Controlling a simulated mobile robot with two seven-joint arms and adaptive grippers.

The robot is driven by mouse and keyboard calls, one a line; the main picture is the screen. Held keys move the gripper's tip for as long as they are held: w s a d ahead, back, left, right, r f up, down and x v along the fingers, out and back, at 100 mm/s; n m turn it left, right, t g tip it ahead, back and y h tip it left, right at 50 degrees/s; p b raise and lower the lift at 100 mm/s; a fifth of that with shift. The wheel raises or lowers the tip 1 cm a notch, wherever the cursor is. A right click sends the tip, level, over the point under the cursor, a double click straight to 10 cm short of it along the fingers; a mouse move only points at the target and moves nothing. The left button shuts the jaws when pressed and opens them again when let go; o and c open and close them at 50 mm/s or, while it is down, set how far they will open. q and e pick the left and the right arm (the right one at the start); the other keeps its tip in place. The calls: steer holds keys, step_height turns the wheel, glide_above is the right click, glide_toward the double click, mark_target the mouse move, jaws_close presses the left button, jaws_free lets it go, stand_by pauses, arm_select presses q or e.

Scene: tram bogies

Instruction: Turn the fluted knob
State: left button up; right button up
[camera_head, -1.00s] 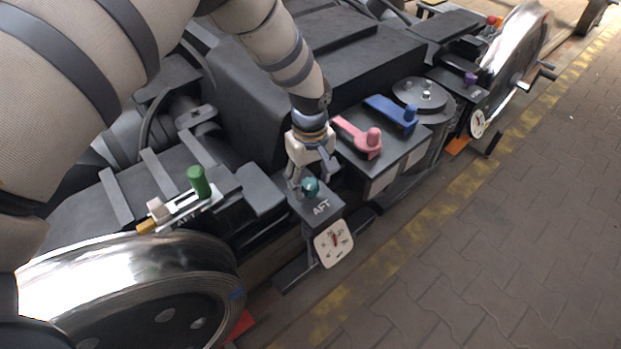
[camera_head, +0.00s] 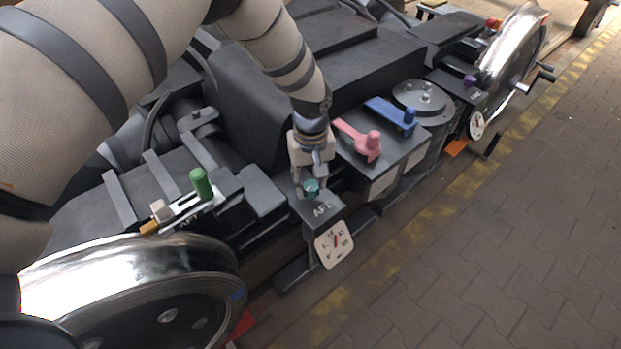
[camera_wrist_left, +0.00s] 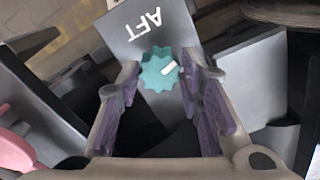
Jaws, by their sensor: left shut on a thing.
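The teal fluted knob (camera_head: 311,187) sits on top of a dark box marked AFT (camera_head: 322,208). In the left wrist view the knob (camera_wrist_left: 159,69) shows its scalloped rim and a white index mark toward the right. My left gripper (camera_head: 311,184) points down over it, and its purple-padded fingers (camera_wrist_left: 160,76) are shut on the knob from both sides. A white dial (camera_head: 334,244) with a red needle is on the box's front face. My right gripper is not in view.
A pink lever (camera_head: 373,146) and a blue lever (camera_head: 408,118) stand on the neighbouring box. A green knob (camera_head: 201,183) is on a slider plate at left. A large shiny wheel (camera_head: 130,270) fills the lower left. The paved floor (camera_head: 500,230) at right is clear.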

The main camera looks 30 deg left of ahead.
arm_select(q)
steer(key=m, duration=0.5)
steer(key=shift+m+p, duration=0.3)
steer(key=shift+p, duration=0.1)
steer(key=m, duration=1)
steer(key=shift+m, duration=0.4)
steer(key=m, duration=0.5)
steer(key=shift+m, duration=0.3)
steer(key=o, duration=1.2)
steer(key=shift+c, duration=0.2)
